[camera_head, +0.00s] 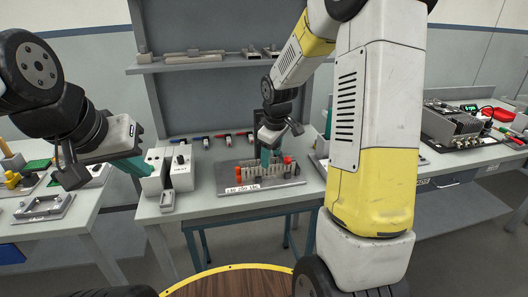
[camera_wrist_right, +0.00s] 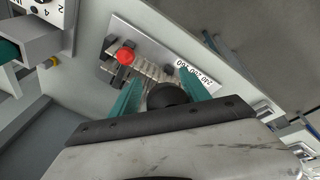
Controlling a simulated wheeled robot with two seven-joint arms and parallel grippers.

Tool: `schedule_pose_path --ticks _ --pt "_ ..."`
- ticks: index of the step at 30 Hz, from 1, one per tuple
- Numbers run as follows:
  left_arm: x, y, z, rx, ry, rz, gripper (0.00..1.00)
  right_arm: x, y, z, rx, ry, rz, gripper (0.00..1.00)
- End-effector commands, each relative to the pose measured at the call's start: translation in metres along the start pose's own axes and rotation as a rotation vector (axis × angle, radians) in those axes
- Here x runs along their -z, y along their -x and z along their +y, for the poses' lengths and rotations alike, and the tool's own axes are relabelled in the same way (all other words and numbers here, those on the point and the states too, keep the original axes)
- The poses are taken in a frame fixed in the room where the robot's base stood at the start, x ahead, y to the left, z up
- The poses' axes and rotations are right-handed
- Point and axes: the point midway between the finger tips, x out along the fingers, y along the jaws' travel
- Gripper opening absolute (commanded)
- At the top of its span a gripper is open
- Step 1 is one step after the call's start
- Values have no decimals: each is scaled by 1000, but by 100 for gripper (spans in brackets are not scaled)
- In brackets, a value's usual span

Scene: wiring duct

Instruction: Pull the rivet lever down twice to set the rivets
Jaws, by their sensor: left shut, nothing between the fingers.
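My right gripper (camera_head: 269,157) is low over the grey base plate (camera_head: 225,187) on the middle bench. In the right wrist view its teal fingers (camera_wrist_right: 163,92) are apart, with a dark round knob (camera_wrist_right: 168,96) filling the gap, apparently gripped; I take it for the lever's end, but the rest of the lever is hidden. A pale slotted wiring duct (camera_head: 228,175) stands on the plate below, with a red knob (camera_wrist_right: 125,56) beside it in the wrist view. My left gripper (camera_head: 138,165) is shut and empty, beside the white box.
A white two-part box (camera_head: 180,170) stands left of the plate. Several coloured tools (camera_head: 222,136) line the bench's back edge. A shelf (camera_head: 205,63) crosses behind. Side benches hold a grey frame (camera_head: 42,207) at left and a finned unit (camera_head: 452,125) at right.

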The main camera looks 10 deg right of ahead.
Motion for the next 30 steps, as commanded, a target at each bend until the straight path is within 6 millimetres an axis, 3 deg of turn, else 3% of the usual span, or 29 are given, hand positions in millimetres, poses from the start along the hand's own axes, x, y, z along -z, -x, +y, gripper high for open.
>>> schedule_pose_path --ticks 8,21,30 --pt "0 0 0 0 0 1 0 -3 0 -1 5 -3 -7 55" --pt "0 0 0 0 0 1 0 0 65 0 2 -1 -2 55" --pt "0 0 0 0 0 1 0 0 77 -1 3 1 -3 55"
